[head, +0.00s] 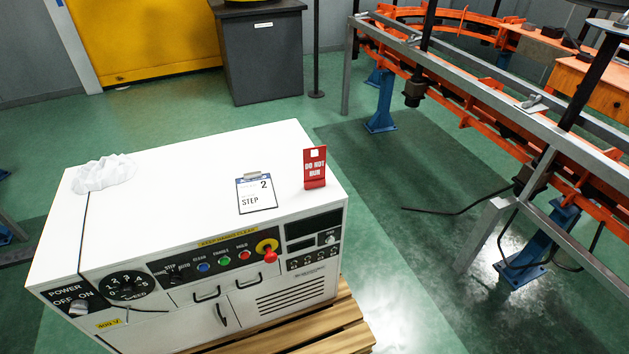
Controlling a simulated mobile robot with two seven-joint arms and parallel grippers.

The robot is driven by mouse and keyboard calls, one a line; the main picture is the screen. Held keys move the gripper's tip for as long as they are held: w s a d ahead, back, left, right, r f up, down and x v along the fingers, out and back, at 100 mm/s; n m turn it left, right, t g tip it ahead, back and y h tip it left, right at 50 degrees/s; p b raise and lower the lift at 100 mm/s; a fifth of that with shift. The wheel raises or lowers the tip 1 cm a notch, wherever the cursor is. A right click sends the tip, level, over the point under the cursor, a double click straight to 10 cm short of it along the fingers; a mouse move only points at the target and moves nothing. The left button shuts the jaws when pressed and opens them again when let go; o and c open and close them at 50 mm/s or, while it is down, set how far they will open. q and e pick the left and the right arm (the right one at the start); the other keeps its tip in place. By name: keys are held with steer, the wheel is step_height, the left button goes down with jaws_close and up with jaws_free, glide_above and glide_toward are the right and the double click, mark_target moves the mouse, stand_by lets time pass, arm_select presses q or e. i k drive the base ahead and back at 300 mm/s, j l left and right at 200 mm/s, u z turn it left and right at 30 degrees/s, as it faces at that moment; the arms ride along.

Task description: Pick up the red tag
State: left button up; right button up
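The red tag (315,168) stands upright on the white top of the control cabinet (200,160), near its right end. It bears white lettering that reads "DO NOT RUN" and has a small white patch near its top. Neither of my grippers shows in the head view, and nothing touches the tag from above.
A clipboard (257,194) marked "2 STEP" lies just left of the tag. A crumpled white cloth (104,173) lies at the cabinet's left end. The cabinet stands on a wooden pallet (335,330). An orange conveyor with a grey rail (480,90) runs along the right; green floor lies between.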

mark_target(313, 168)
steer(key=k+j+u, duration=0.1)
steer(key=k, duration=1.1)
steer(key=u, duration=2.85)
steer(key=k+l, duration=0.15)
steer(key=l, duration=0.25)
steer(key=k+l, duration=0.2)
steer(key=l, duration=0.15)
steer(key=k+l, duration=0.15)
steer(key=l, duration=0.25)
steer(key=k+l, duration=0.15)
steer(key=l, duration=0.2)
steer(key=k+l, duration=0.15)
steer(key=l, duration=0.25)
steer(key=k+l, duration=0.2)
steer(key=l, duration=0.15)
steer(key=k+l+u, duration=0.1)
steer(key=l, duration=0.3)
steer(key=k+l, duration=0.25)
steer(key=l, duration=0.1)
